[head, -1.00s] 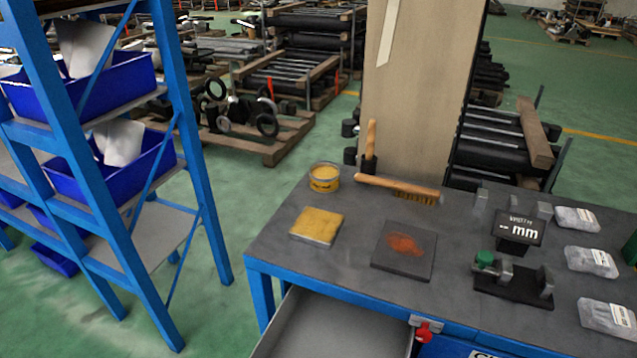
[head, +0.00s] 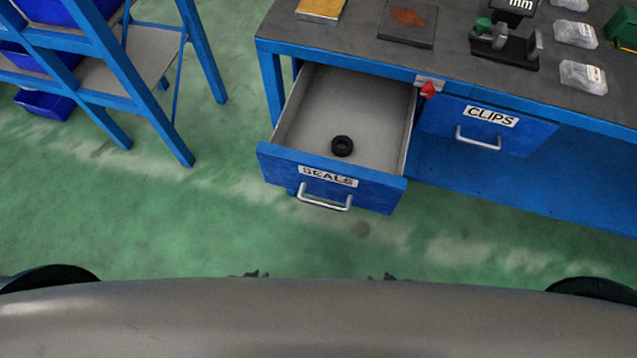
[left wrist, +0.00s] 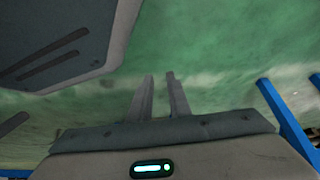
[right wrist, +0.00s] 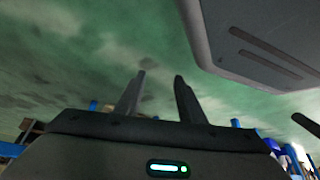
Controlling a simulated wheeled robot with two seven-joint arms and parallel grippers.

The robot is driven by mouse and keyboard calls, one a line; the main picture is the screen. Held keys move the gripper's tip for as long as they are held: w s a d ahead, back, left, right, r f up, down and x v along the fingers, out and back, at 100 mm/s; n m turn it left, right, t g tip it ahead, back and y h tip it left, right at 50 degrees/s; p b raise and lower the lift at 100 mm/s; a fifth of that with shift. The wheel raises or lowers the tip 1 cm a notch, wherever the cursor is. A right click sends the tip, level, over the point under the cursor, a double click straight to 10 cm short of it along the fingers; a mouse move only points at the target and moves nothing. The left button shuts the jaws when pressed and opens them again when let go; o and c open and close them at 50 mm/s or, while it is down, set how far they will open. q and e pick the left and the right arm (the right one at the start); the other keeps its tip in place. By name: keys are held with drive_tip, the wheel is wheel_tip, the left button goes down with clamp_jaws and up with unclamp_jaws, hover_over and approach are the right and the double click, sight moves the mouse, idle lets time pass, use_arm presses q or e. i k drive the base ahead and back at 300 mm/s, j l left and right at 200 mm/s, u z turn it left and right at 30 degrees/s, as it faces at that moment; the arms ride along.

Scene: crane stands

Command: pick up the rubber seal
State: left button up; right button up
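The rubber seal (head: 342,146) is a small black ring lying flat on the floor of the open drawer (head: 354,93) labelled SEALS, towards its front panel. Nothing touches it. My left gripper (left wrist: 160,77) shows in the left wrist view, its two fingers apart with nothing between them. My right gripper (right wrist: 160,76) shows in the right wrist view, also open and empty. In the head view only small dark tips of the left gripper (head: 256,273) and right gripper (head: 388,276) show past my body, well short of the drawer.
A closed drawer labelled CLIPS (head: 487,130) is right of the open one, with a red piece (head: 428,89) between them. The workbench top (head: 365,42) carries a pad, a dark plate, a gauge and clear packets. A blue rack (head: 140,90) stands at left. Green floor before the drawer is clear.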

sight(340, 139)
drive_tip(key=z, duration=1.65)
drive_tip(key=k+j, duration=0.25)
drive_tip(key=j, duration=0.15)
drive_tip(key=k+j, duration=0.25)
drive_tip(key=j, duration=0.15)
drive_tip(key=k+j, duration=0.2)
drive_tip(key=j, duration=0.2)
